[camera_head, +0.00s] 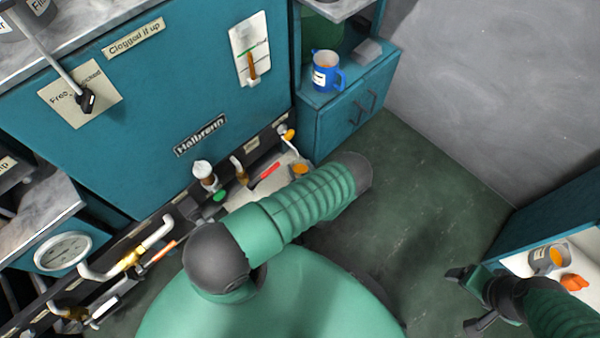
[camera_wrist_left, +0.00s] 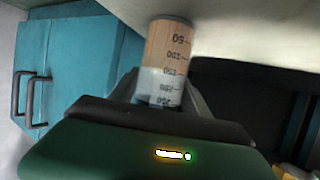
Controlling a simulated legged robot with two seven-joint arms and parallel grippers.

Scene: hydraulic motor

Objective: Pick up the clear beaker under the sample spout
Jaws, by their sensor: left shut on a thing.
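In the left wrist view a clear beaker (camera_wrist_left: 166,60) with dark graduation marks stands between the fingers of my left gripper (camera_wrist_left: 160,90), which is shut on it. In the head view my green left arm hides the left gripper. A round vessel with orange-brown content (camera_head: 300,170) shows just beyond that arm; I cannot tell whether it is the same beaker. Small spouts and taps (camera_head: 238,168) line the front of the blue machine (camera_head: 180,100). My right gripper (camera_head: 471,299) is open and empty at the lower right.
A blue mug (camera_head: 326,72) stands on a teal cabinet (camera_head: 350,110) at the back. Pipes (camera_head: 130,258) and a gauge (camera_head: 63,251) are at the lower left. Green floor is clear mid-right.

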